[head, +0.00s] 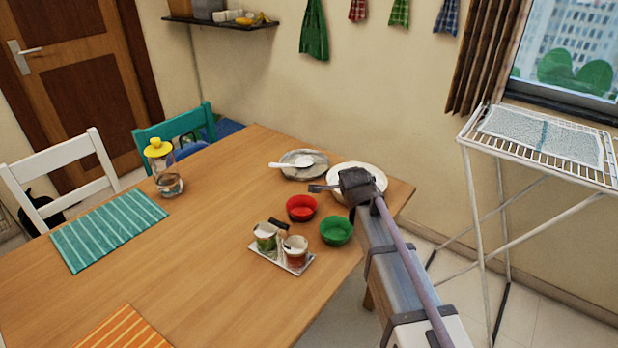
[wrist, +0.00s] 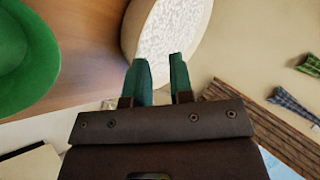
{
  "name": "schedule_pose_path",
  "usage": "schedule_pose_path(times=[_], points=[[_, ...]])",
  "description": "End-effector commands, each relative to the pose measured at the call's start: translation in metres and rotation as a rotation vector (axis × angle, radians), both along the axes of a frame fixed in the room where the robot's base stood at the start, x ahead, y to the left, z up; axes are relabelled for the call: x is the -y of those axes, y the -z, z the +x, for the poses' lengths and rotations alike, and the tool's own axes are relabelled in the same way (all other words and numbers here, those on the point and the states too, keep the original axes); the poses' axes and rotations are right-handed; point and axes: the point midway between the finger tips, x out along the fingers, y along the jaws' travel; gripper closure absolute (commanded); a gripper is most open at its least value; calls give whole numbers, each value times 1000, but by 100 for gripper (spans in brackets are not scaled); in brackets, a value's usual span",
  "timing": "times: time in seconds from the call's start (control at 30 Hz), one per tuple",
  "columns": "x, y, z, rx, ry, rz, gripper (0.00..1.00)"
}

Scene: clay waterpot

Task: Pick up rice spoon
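The rice spoon (head: 304,162) is white and lies on a round grey metal plate (head: 318,172) near the table's back corner. Its handle (head: 281,165) sticks out past the plate's left rim. My gripper (head: 317,188) is in front of the plate and to the right of the spoon, beside the white rice bowl. In the wrist view my gripper (wrist: 160,62) shows two teal fingers apart with nothing between them. The fingertips overlap the edge of the rice bowl (wrist: 165,40) in that view. The spoon is not visible in the wrist view.
A red bowl (head: 301,208) and a green bowl (head: 336,231) stand in front of my gripper. A tray (head: 268,257) holds two jars. A yellow-lidded jug (head: 165,170) stands left. A drying rack (head: 545,150) is right of the table. The tabletop left of the spoon is clear.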

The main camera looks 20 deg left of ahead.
Motion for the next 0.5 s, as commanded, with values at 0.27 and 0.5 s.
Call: schedule_pose_path(times=[0.27, 0.5], points=[[-185, 19, 33, 132, 89, 621, 79], [-195, 17, 39, 130, 94, 659, 79]])
